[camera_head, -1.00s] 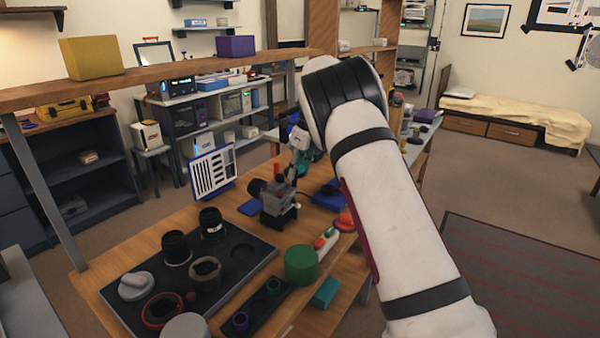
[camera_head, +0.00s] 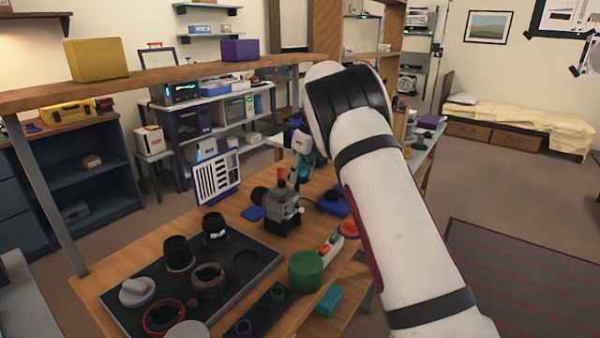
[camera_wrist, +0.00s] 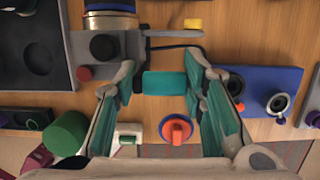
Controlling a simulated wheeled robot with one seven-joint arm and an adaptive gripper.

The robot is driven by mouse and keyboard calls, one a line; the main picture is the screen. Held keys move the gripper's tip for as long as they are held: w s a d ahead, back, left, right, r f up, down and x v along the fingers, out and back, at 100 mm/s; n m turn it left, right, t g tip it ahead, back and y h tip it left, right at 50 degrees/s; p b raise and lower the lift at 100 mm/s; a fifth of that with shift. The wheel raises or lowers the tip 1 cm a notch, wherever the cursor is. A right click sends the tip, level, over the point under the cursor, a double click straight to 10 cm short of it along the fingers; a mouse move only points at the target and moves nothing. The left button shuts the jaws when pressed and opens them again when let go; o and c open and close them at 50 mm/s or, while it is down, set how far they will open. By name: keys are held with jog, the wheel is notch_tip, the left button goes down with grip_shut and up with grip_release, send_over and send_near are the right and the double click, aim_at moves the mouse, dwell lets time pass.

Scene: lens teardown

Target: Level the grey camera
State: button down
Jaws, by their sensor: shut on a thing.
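The grey camera (camera_head: 281,216) stands on the wooden table with a red knob on top and a dark round part at its left. In the wrist view its grey body (camera_wrist: 107,52) shows at the upper left, with a grey lever ending near a yellow knob (camera_wrist: 193,23). Whether it is level I cannot tell. My gripper (camera_wrist: 163,75) has its two teal-padded fingers around a small teal block (camera_wrist: 165,83), in front of the camera in the wrist view. In the head view my gripper (camera_head: 297,172) is close to the camera; its tips are partly unclear.
A black tray (camera_head: 258,279) with lens parts lies left. A green cylinder (camera_head: 305,271), a strip with buttons (camera_head: 330,246) and a red knob (camera_head: 349,229) are at the front edge. A blue base (camera_head: 333,205) is right of the camera. A white slotted panel (camera_head: 216,177) stands behind.

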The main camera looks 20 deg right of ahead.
jog(key=c, duration=1.2)
grip_release()
jog(key=shift+w+d+r, duration=0.1)
jog(key=shift+w+d, duration=0.1)
jog(key=shift+w, duration=0.3)
jog(key=shift+o, duration=0.2)
jog(key=shift+a, duration=0.1)
jog(key=shift+s, duration=0.1)
jog(key=v, duration=1.2)
jog(key=shift+s+a, duration=0.1)
